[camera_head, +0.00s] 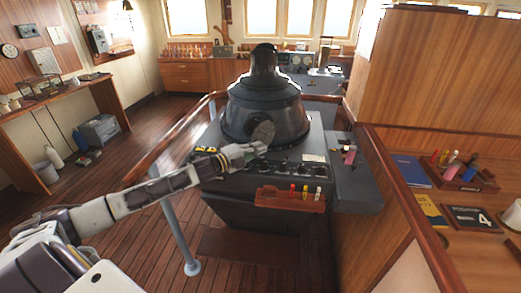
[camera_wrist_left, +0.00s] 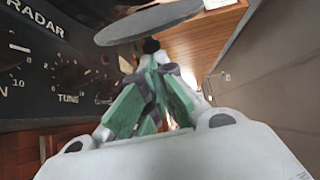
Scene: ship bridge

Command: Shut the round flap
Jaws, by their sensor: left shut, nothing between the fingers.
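The round flap (camera_head: 263,131) is a dark grey disc low on the front of the black radar housing (camera_head: 264,95). In the left wrist view the flap (camera_wrist_left: 150,22) is a flat grey disc seen at a slant, beyond the fingertips. How far it stands off the housing is unclear. My left gripper (camera_head: 262,148) reaches in from the left, just below the flap in the picture. Its green fingers (camera_wrist_left: 152,68) are together and empty. A small dark piece shows between the fingertips and the disc; contact is unclear. My right gripper is out of view.
The console panel (camera_wrist_left: 70,85) with radar knobs lies close beside the left gripper. A wooden rack (camera_head: 291,198) with several coloured tubes hangs on the console front. A desk with books and a pen tray (camera_head: 463,178) stands right. The floor at left is mostly open.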

